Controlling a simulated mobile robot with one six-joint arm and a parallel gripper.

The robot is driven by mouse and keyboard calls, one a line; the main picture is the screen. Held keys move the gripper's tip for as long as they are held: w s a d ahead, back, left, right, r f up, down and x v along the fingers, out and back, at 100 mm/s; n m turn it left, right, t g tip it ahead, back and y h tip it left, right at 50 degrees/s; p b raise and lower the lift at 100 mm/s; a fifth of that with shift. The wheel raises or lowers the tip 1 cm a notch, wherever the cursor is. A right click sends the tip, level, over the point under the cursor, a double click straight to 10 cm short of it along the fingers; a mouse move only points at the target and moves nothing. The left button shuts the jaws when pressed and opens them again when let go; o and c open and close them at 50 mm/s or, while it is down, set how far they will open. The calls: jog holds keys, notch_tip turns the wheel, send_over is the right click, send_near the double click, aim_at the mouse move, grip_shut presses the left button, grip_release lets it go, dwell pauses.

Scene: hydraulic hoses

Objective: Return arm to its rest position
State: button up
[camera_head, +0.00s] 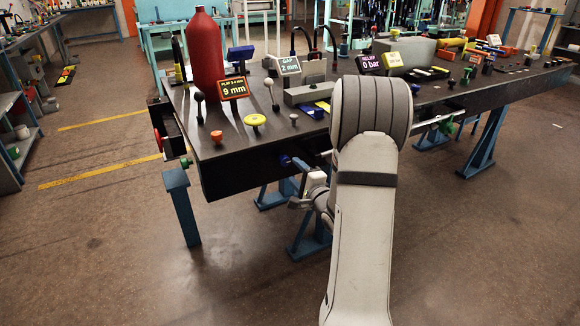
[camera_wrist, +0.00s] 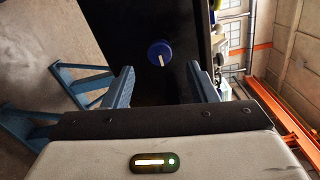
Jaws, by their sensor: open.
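My arm reaches up from the bottom of the head view and bends down at the front of the dark workbench (camera_head: 240,160). My gripper (camera_head: 296,176) is low by the bench's front side, partly hidden behind my arm. In the wrist view my gripper (camera_wrist: 161,72) has its two blue fingers wide apart with nothing held between them. A round blue knob with a pale mark (camera_wrist: 160,53) is on the dark bench face, in line with the gap between the fingers. The knob also shows in the head view (camera_head: 285,160), just beyond the fingers.
Blue legs (camera_head: 178,205) stand under the bench. The floor (camera_head: 110,250) at the left is clear.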

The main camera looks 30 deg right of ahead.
jog(key=shift+s, duration=0.95)
jog(key=s+a+r+n+g+h+p, duration=0.1)
jog(key=s+a+r+n+g+p, duration=0.1)
jog(key=a+r+n+g+p, duration=0.4)
jog(key=s+a+r+n+g+h+p, duration=0.1)
jog(key=s+a+r+n+h+p, duration=0.2)
jog(key=r, duration=0.4)
jog(key=s+a+r+n+g+y+p, duration=0.1)
jog(key=s+a+r+n+g+p, duration=0.3)
jog(key=s, duration=0.7)
jog(key=s+a+r+n+g+y+p, duration=0.2)
jog(key=s+a+r+n+g+p, duration=0.2)
jog(key=s, duration=0.6)
jog(key=a+r+n+p, duration=0.1)
jog(key=a+r+n, duration=0.1)
jog(key=a+r, duration=0.1)
jog(key=shift+s+a+n, duration=0.25)
jog(key=shift+s+n, duration=0.05)
jog(key=shift+s, duration=0.1)
